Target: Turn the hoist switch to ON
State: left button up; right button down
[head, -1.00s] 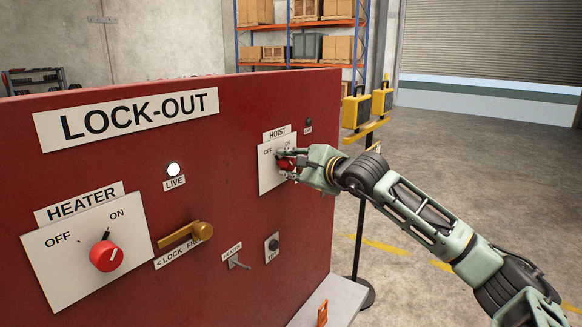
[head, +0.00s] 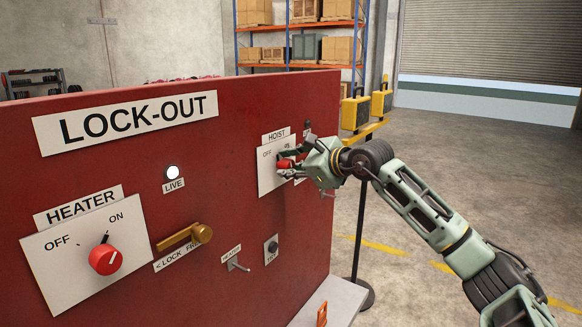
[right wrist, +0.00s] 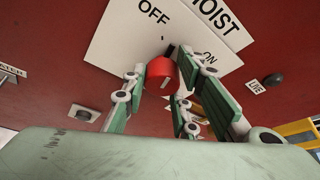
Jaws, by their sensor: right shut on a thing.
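The red hoist knob (head: 284,164) sits on a white plate (head: 268,180) labelled HOIST, OFF and ON, at the right of the red LOCK-OUT panel. My right gripper (head: 288,163) is shut on this knob, its fingers around the sides. In the right wrist view the knob (right wrist: 161,72) shows between the fingers, below the OFF and ON words. A short white mark shows on its face, but I cannot tell for sure which word it points to. A dark peg (right wrist: 171,50) stands beside the knob. My left gripper is not in view.
The heater switch (head: 106,260) has a red knob with its mark towards ON. A brass handle (head: 185,237) and a lit LIVE lamp (head: 173,172) are on the panel. An orange item (head: 322,313) is on the ledge. A stand with yellow boxes (head: 355,108) is behind my right arm.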

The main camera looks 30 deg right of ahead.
jog(key=m+g+y+p, duration=0.1)
jog(key=m+y+p, duration=0.1)
jog(key=m, duration=0.1)
jog(key=shift+f+m+g+y, duration=0.1)
jog(key=shift+m+g+y, duration=0.2)
jog(key=shift+m, duration=0.1)
jog(key=m+y+p, duration=0.2)
jog(key=m+p, duration=0.1)
jog(key=shift+w+d+m+g+y, duration=0.1)
jog(key=shift+m+g+y, duration=0.2)
jog(key=shift+m+g, duration=0.1)
dwell(0.4)
jog(key=c, duration=1.5)
grip_release()
jog(key=shift+r, duration=0.2)
jog(key=shift+d, duration=0.1)
jog(key=v, duration=1.2)
